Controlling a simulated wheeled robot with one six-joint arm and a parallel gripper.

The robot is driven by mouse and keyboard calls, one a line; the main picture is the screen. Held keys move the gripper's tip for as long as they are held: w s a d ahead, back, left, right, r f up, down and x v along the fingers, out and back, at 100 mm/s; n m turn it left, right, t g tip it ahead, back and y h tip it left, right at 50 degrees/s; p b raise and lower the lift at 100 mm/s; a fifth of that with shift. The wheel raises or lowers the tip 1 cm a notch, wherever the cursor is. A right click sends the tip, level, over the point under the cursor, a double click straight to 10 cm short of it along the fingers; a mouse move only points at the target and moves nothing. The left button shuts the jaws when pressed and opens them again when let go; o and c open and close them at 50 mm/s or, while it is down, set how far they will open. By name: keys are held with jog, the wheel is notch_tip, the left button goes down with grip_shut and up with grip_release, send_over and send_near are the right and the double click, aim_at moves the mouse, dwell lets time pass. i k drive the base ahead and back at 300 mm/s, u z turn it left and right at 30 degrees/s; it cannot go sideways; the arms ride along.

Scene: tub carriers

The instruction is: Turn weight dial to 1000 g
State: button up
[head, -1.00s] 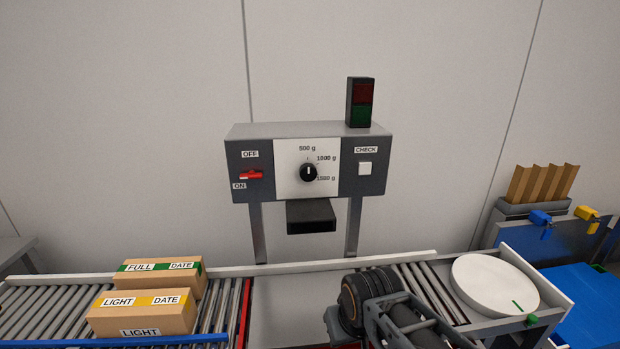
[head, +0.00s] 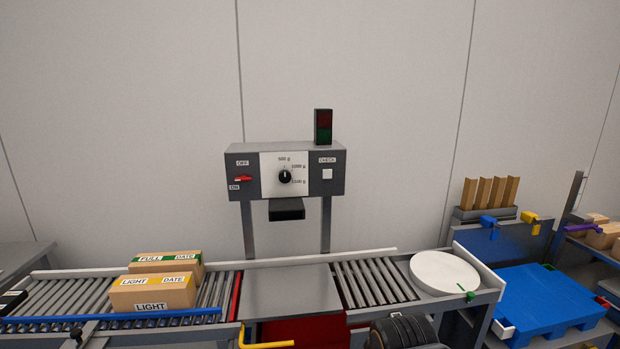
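The weight dial (head: 285,176) is a round black knob on a white plate (head: 271,188) on the front of the grey control box (head: 332,188). The plate reads 500 g at top, 1000 g at upper right and 1500 g at right. The knob's light pointer mark looks roughly upright, toward 500 g; it is small here. Nothing touches the dial. Only a dark part of my arm shows at the bottom edge, right of centre, well below and apart from the dial. My gripper's fingers are not seen.
The box also has a red switch (head: 243,178), a white CHECK button (head: 327,174) and a lamp (head: 323,127). A black block (head: 286,209) juts out below it. In front runs a roller conveyor (head: 366,284) with cartons at left and a white disc (head: 444,271) at right.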

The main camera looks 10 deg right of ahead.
aim_at(285, 176)
jog(key=z, duration=0.5)
jog(key=i, duration=0.9)
jog(key=u, duration=1.3)
